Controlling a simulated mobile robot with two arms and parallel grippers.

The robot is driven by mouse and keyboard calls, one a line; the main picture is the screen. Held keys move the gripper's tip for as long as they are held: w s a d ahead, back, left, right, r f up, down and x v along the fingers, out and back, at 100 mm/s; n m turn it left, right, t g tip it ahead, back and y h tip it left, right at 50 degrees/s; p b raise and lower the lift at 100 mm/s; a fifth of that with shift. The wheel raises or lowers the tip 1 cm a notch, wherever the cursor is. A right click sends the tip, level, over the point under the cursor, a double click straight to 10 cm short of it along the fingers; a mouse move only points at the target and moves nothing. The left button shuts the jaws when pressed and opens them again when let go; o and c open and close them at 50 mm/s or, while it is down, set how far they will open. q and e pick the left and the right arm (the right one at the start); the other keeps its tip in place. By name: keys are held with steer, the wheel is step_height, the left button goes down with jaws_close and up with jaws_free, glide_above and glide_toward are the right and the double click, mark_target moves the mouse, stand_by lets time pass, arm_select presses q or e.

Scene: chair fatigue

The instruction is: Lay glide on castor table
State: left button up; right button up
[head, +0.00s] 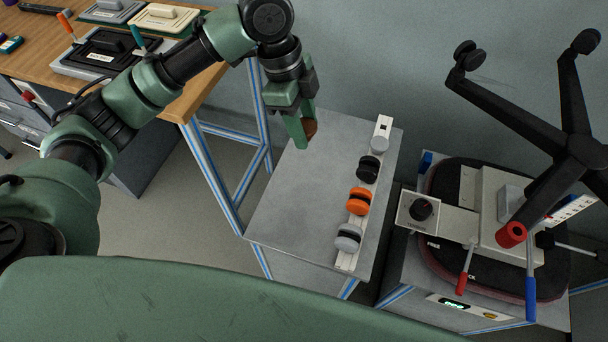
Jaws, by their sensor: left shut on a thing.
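The castor table (290,195) is a small grey-topped table in the middle of the head view. My left gripper (304,128) points down over its far left part, shut on a small round brown thing, the glide (311,128). The fingers partly hide the glide. I cannot tell whether the glide touches the tabletop or is held just above it. My right gripper is out of view.
A pale rack strip (383,125) along the table's right side carries a black castor (368,168), an orange castor (358,201) and grey ones. The table's left and front are bare. An upturned chair base (490,105) stands at right, a wooden bench (40,60) at far left.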

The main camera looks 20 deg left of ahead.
arm_select(q)
steer(key=shift+a+f+x, duration=0.15)
steer(key=shift+a+x, duration=0.5)
steer(key=shift+x, duration=1.95)
steer(key=shift+a+f+x, duration=0.15)
steer(key=shift+a+x, duration=0.45)
steer(key=shift+x, duration=2.05)
steer(key=shift+a+f+x, duration=0.15)
steer(key=shift+a+x, duration=0.5)
steer(key=shift+x, duration=1.95)
steer(key=shift+f, duration=0.15)
steer(key=o, duration=1.2)
steer(key=shift+o, duration=0.2)
steer(key=v, duration=1.2)
